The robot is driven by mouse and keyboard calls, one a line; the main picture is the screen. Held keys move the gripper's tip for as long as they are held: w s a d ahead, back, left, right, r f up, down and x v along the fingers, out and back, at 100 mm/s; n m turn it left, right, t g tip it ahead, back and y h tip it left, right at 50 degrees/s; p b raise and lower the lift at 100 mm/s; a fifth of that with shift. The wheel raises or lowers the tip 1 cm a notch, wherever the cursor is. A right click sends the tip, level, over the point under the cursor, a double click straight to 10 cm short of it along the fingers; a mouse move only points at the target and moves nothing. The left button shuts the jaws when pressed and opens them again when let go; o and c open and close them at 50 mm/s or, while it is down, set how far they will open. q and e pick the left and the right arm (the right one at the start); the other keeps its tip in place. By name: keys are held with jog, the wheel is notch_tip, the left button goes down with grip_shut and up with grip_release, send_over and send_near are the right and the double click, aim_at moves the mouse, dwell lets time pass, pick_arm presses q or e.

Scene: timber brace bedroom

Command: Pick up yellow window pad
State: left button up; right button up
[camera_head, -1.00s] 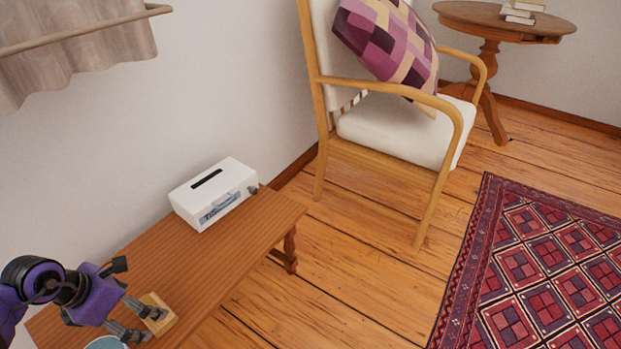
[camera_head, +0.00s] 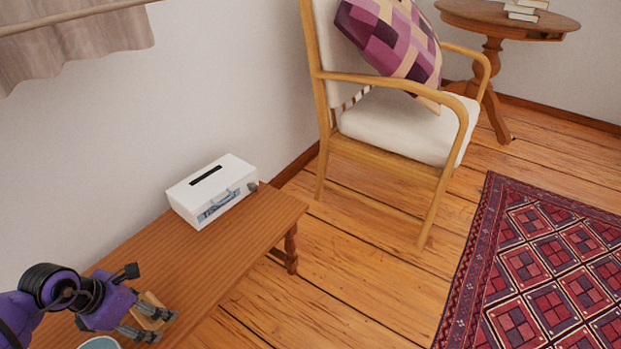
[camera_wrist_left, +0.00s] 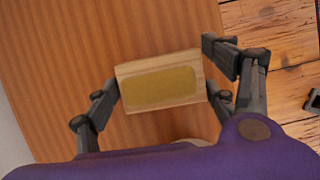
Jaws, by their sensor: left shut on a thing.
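The yellow window pad (camera_wrist_left: 162,87) is a small wooden block with a dull yellow face. In the left wrist view it lies between the two fingers of my left gripper (camera_wrist_left: 160,86), which is shut on it at its two ends. In the head view the pad (camera_head: 151,304) shows at the lower left, over the wooden bench (camera_head: 235,250), partly hidden by my left gripper (camera_head: 146,322). I cannot tell whether the pad touches the bench top. My right gripper is not in view.
A white box (camera_head: 211,190) with a slot and handle stands on the bench near the wall. A light blue round thing (camera_head: 99,343) is beside my left gripper. A chair (camera_head: 405,130) with a patterned cushion (camera_head: 392,40) and a red rug (camera_head: 545,265) are to the right.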

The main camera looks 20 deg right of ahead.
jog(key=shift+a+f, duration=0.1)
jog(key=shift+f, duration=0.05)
pick_arm(q)
jog(key=shift+r+p, duration=0.35)
jog(key=shift+r, duration=0.25)
notch_tip(320, 180, up, 3)
jog(key=shift+f+p, duration=0.1)
jog(key=shift+p, duration=0.65)
jog(key=s+a+r+p, duration=0.2)
jog(key=s+r+p, duration=0.1)
jog(key=s, duration=0.3)
jog(key=s+a+r+p, duration=0.3)
jog(key=s+r, duration=0.3)
jog(key=s, duration=0.1)
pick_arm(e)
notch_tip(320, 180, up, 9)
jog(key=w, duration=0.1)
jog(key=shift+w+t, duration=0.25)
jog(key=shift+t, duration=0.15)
pick_arm(q)
jog(key=shift+a, duration=0.1)
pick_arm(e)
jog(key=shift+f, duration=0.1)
